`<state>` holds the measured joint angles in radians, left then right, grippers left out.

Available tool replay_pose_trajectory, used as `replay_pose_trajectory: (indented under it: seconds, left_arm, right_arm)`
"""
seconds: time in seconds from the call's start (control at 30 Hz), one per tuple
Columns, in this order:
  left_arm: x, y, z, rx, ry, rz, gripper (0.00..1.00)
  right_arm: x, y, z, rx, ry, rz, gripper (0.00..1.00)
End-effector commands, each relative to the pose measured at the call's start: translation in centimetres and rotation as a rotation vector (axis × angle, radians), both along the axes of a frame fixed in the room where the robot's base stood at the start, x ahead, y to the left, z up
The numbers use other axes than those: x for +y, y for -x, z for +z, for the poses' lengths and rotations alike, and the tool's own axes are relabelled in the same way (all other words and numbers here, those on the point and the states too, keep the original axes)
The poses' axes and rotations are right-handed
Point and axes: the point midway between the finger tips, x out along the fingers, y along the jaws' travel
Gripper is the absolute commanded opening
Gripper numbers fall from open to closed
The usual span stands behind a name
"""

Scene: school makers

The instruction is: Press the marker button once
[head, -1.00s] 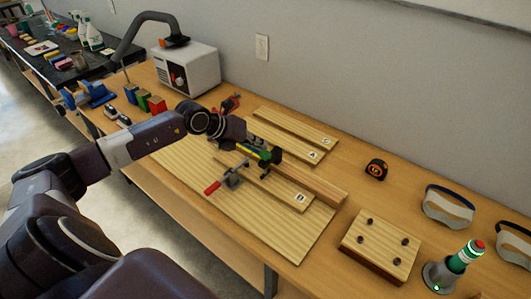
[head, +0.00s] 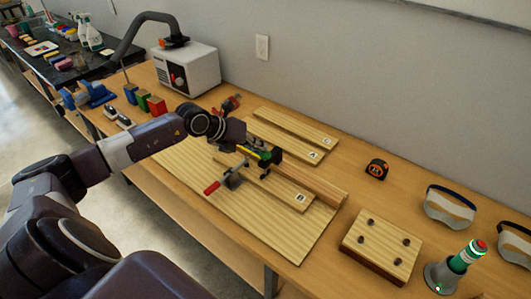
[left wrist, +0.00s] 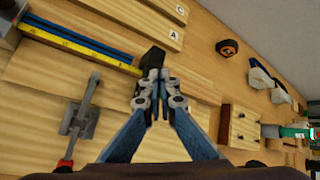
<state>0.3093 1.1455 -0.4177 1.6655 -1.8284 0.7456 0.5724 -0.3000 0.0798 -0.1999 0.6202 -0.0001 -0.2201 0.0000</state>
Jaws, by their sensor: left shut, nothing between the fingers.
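A black block (head: 277,155) sits at the right end of a blue and yellow ruled bar (head: 257,152) above the wooden boards. In the left wrist view the black block (left wrist: 153,58) lies just beyond my fingertips, overlapping them in the picture. I cannot tell whether they touch it, and no separate button is clear on it. My left gripper (left wrist: 160,74) is shut and empty, its fingertips together. The board marked B (head: 298,197) lies beneath, beside a clamp (head: 233,179) with a red handle. My right gripper is out of view.
Boards marked A and C (head: 290,130) lie behind. A drilled block (head: 385,245), a tape measure (head: 376,169), goggles (head: 449,206) and a green-lit device with a red top (head: 462,260) stand to the right.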

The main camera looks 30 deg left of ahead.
Motion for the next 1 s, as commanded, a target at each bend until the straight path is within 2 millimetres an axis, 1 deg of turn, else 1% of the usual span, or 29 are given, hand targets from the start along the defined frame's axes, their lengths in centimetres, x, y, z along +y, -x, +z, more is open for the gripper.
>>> replay_pose_trajectory:
  seconds: [0.67,0.87,1.0]
  left_arm:
    - [-0.03,0.05,-0.95,0.002,0.0,-0.001,0.0]
    - [-0.05,0.07,-0.78,0.003,0.0,-0.001,0.0]
    - [-0.05,0.07,-0.12,0.003,0.0,0.0,0.0]
  right_arm:
    - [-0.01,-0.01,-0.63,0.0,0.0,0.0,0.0]
    - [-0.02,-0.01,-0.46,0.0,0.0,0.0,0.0]
    - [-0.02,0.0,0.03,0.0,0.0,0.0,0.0]
